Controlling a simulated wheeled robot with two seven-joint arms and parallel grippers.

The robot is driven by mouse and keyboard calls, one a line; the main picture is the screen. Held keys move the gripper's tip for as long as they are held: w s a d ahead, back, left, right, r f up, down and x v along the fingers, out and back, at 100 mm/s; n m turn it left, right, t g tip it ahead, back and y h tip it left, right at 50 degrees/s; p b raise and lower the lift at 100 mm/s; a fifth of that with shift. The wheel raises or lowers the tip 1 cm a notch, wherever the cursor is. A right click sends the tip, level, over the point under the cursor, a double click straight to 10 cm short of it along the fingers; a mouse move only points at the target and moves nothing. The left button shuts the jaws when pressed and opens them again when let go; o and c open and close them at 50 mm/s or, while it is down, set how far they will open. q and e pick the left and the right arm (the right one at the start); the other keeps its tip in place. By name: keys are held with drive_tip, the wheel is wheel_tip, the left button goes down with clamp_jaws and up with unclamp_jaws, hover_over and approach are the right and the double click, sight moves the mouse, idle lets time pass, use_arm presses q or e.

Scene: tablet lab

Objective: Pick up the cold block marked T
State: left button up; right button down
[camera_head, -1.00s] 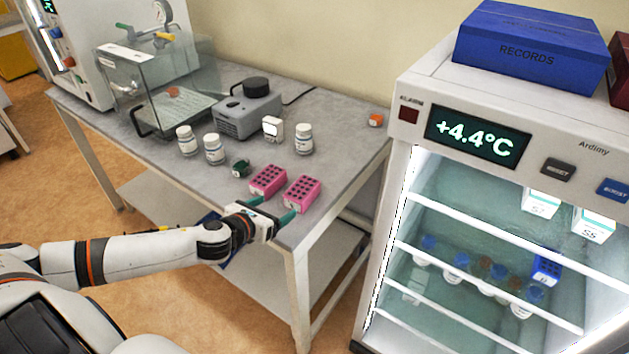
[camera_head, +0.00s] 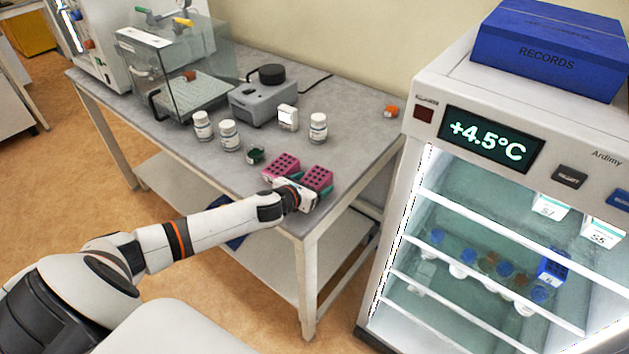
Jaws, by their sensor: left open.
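Two pink blocks with dark holes lie side by side near the table's front edge, the left pink block (camera_head: 283,164) and the right pink block (camera_head: 317,176). No letter T can be read on either. My left gripper (camera_head: 298,180) is open at the near side of the pink blocks, its teal fingers spread; it hides their near faces. I cannot tell whether it touches them. A blue block (camera_head: 552,270) with a small unclear mark stands on a shelf inside the lit fridge (camera_head: 425,140). My right gripper is out of view.
The grey table (camera_head: 365,125) holds a dark green item (camera_head: 255,155), several white bottles, a grey device (camera_head: 262,100) and a glass box (camera_head: 185,75). An orange item (camera_head: 391,111) lies at the back right. The fridge stands right of the table, a blue records box (camera_head: 545,55) on top.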

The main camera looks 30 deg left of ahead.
use_arm(q)
drive_tip(key=shift+x, duration=0.85)
drive_tip(key=c, duration=1.2)
